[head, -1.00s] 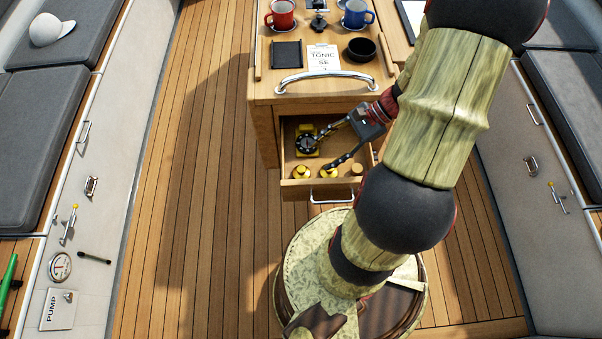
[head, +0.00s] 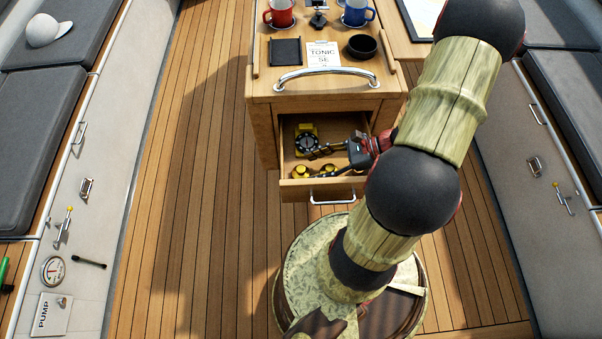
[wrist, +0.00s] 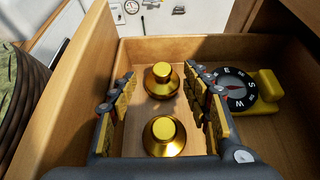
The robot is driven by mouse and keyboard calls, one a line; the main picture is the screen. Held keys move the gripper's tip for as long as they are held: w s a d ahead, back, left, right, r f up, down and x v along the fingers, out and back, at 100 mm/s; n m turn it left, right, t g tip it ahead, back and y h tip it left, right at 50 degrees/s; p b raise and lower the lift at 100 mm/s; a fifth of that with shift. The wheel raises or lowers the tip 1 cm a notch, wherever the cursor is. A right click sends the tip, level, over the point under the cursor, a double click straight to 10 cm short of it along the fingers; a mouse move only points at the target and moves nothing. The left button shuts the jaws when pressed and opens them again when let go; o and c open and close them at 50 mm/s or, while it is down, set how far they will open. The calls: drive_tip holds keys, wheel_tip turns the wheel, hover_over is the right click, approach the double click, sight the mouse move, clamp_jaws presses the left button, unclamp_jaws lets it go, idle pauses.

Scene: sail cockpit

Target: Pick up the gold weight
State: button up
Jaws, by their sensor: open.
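Two gold knobbed weights stand upright in the open drawer. In the head view one is at the left (head: 300,171) and one is to its right (head: 326,170). In the wrist view there is a far weight (wrist: 162,82) and a near weight (wrist: 163,140). My gripper (head: 316,163) reaches into the drawer from the right. Its jaws (wrist: 162,78) are open and empty, with one finger on each side of the weights in the wrist view. The far weight appears between the fingertips. I see no clear contact, and the exact height above the weights cannot be told.
A yellow compass (head: 306,140) lies in the drawer beside the right finger. The drawer's wooden walls (wrist: 75,80) are close around my gripper. The cabinet (head: 262,95) overhangs the drawer's back, with mugs, a card and a bowl (head: 362,46) on top.

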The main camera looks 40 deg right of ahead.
sight(303, 169)
drive_tip(key=b+x, duration=0.2)
drive_tip(key=x, duration=0.3)
drive_tip(key=shift+w+r, duration=0.1)
drive_tip(key=shift+w, duration=0.1)
drive_tip(key=shift+s, duration=0.1)
clamp_jaws()
idle(0.5)
